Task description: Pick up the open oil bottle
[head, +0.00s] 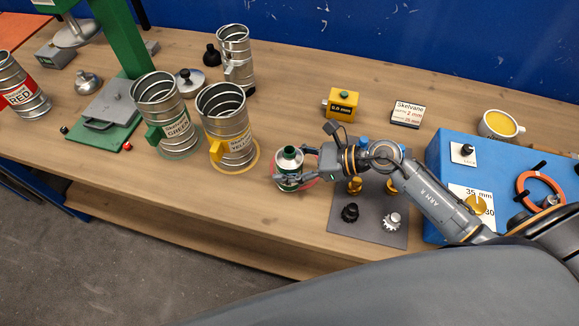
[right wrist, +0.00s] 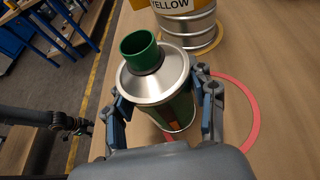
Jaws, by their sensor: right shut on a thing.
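The oil bottle (head: 289,168) is a small green can with a silver shoulder and a green neck. It stands upright on the wooden bench, in or at a red ring. In the right wrist view the bottle (right wrist: 155,75) fills the middle, with the red ring (right wrist: 253,130) showing beside it on the bench. My right gripper (head: 290,178) comes in from the right and is shut around the bottle's body, with a finger on each side in the right wrist view (right wrist: 160,105). I cannot tell whether the bottle touches the bench.
The yellow-labelled duct (head: 226,125) stands close to the left of the bottle, with the green-labelled duct (head: 163,115) beyond it. A grey mat (head: 375,226) with knobs and gears lies under my right arm. A blue box (head: 450,180) stands at right. Bench in front is clear.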

